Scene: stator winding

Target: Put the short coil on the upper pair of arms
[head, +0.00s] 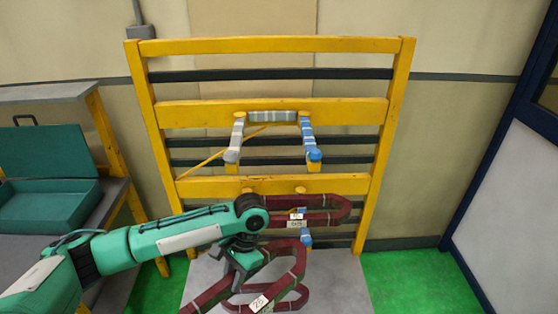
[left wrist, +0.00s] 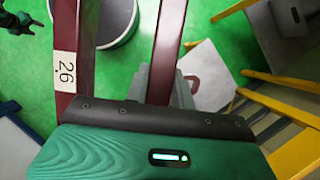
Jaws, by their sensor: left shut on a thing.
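My left gripper (head: 243,256) is shut on a dark red coil labelled 26 (head: 258,303), low in front of the yellow rack. In the left wrist view the coil's two dark red sides (left wrist: 68,45) run away from my jaws. The head view does not settle whether this is the short one. The upper pair of arms on the rack has a grey-wrapped left arm (head: 236,140) and a blue-and-grey right arm (head: 308,138); no red coil is on them. Another dark red coil (head: 338,210) is at the lower arms, partly hidden by my wrist.
The yellow rack (head: 155,115) stands against the wall, with a slanting yellow strip (head: 215,158) by the upper left arm. A bench with an open green case (head: 50,205) is at left. A blue-framed door (head: 505,150) is at right. Green floor (head: 405,275) is clear at right.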

